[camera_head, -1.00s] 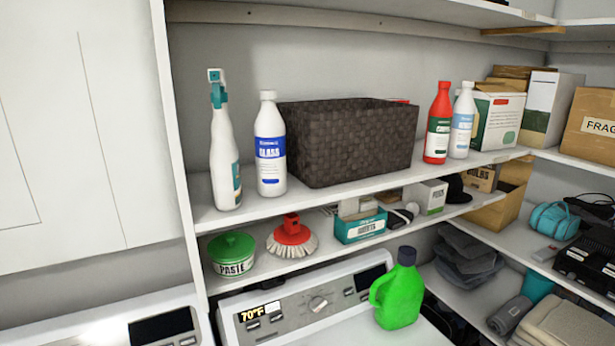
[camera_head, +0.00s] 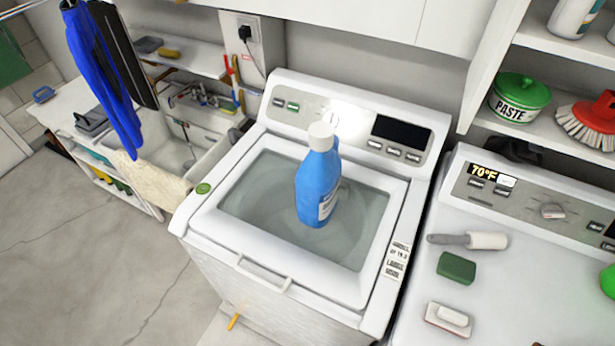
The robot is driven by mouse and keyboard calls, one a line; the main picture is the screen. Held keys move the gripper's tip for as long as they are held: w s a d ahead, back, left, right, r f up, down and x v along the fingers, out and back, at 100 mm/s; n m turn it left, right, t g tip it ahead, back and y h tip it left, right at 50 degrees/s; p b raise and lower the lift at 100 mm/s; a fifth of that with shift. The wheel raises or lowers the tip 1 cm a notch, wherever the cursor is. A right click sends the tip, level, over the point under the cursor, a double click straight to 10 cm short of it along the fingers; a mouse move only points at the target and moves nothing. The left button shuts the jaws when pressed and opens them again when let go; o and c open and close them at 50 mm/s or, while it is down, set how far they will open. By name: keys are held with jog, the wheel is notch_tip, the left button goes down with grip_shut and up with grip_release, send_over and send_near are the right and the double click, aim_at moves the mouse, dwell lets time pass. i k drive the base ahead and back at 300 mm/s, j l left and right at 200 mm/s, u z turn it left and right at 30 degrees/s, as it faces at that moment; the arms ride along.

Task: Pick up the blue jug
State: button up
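The blue jug (camera_head: 318,188) stands upright on the glass lid of the white washing machine (camera_head: 215,232), near the middle of the view. It has a white cap and a pale label low on its right side. Nothing touches it. My gripper is not in view.
On the right machine (camera_head: 480,262) lie a lint roller (camera_head: 468,241), a green sponge (camera_head: 456,268) and a white soap bar on a dish (camera_head: 449,319). A green paste tin (camera_head: 520,97) and a red brush (camera_head: 590,120) stand on the shelf. A sink (camera_head: 180,150) is at left. Open floor (camera_head: 90,255) lies front left.

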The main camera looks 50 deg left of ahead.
aim_at(318, 179)
jog(key=u, duration=1.85)
jog(key=j, duration=1.1)
jog(key=i+z, duration=0.05)
jog(key=i, duration=0.05)
